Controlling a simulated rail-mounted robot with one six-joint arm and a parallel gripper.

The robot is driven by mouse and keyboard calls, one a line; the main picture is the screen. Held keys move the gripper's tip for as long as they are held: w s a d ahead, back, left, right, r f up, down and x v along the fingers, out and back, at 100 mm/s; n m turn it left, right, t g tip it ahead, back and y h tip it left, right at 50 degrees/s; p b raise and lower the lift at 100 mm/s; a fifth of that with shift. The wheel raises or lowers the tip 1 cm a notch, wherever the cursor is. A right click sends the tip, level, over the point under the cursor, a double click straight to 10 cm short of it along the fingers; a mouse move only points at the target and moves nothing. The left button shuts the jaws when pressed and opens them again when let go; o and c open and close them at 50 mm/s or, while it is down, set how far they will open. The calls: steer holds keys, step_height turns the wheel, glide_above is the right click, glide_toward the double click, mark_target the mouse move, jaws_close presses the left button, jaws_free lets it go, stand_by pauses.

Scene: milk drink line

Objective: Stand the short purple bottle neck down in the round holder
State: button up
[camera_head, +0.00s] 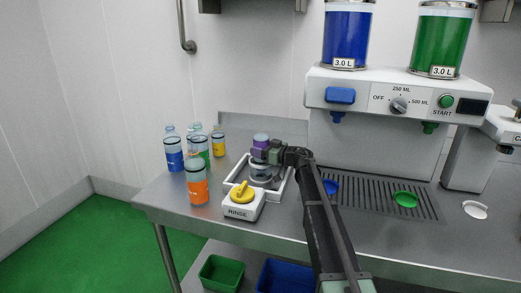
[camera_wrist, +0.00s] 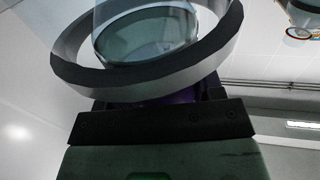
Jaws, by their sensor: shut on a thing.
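The short purple bottle (camera_head: 261,140) is held above the rinser at the back left of the counter. Its wide pale end is up, so it looks neck down. My gripper (camera_head: 268,153) is shut on its purple band from the right. The round holder (camera_head: 260,171) is directly below, in a square white-rimmed basin. In the wrist view, a grey ring (camera_wrist: 215,52) surrounds or overlaps the bottle's clear part (camera_wrist: 145,35), with a strip of purple beside the dark jaw. The neck is hidden in the head view, and I cannot tell how far it sits in the holder.
A rinse unit with a yellow knob (camera_head: 241,192) stands in front of the basin. An orange bottle (camera_head: 197,180) stands left of it, with blue (camera_head: 174,155), green and yellow bottles behind. The dispenser (camera_head: 400,98) and drip grille (camera_head: 385,198) are at right.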

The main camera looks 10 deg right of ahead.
steer(key=shift+f+b, duration=0.7)
steer(key=shift+f, duration=0.25)
steer(key=shift+s+r, duration=0.1)
steer(key=o, duration=1.1)
steer(key=shift+s, duration=0.1)
steer(key=shift+c, duration=0.2)
steer(key=shift+o, duration=0.8)
steer(key=shift+s, duration=0.1)
